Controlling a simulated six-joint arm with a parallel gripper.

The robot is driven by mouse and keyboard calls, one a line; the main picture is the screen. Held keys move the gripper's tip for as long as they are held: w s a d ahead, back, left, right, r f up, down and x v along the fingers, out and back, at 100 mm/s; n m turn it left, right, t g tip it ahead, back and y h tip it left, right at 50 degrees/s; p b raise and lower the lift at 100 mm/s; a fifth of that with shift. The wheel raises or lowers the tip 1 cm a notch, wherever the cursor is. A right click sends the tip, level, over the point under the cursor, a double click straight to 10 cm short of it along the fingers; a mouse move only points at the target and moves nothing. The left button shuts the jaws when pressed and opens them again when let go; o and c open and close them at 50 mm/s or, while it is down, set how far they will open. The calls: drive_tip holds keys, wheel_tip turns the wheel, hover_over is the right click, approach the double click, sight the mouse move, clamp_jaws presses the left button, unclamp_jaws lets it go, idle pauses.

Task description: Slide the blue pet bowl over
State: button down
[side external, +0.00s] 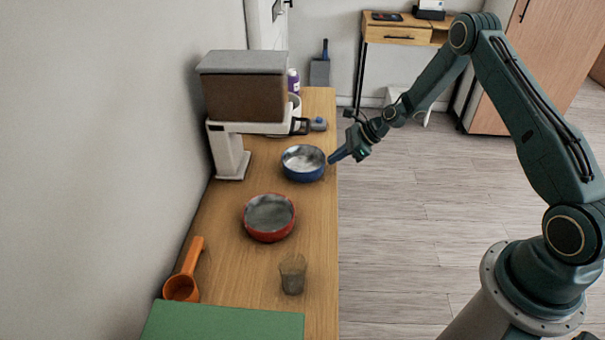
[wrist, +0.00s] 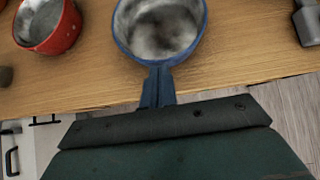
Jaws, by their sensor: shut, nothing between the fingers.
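The blue pet bowl (side external: 303,176) stands upright on the wooden counter, near its right edge. Its inside looks mottled grey-white, and it also shows at the top middle of the wrist view (wrist: 203,32). My gripper (side external: 333,158) is shut and empty, just right of the bowl at the counter edge. In the wrist view, its blue fingers (wrist: 157,80) are together and their tips meet the bowl's near side in the picture. I cannot tell whether they touch it.
A tall dispenser (side external: 243,90) stands left of the blue bowl. A small grey-blue object (side external: 318,124) lies behind.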

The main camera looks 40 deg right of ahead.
sight(318, 156)
idle(0.3)
drive_tip(key=w+a, duration=0.7)
drive_tip(key=shift+s, duration=0.15)
idle(0.4)
drive_tip(key=shift+s+d, duration=0.35)
drive_tip(key=shift+d, duration=0.05)
drive_tip(key=shift+s+d, duration=1.1)
drive_tip(key=shift+d, duration=0.05)
drive_tip(key=v, duration=0.9)
drive_tip(key=shift+s+r, duration=0.15)
drive_tip(key=shift+r, duration=0.25)
drive_tip(key=shift+d, duration=0.1)
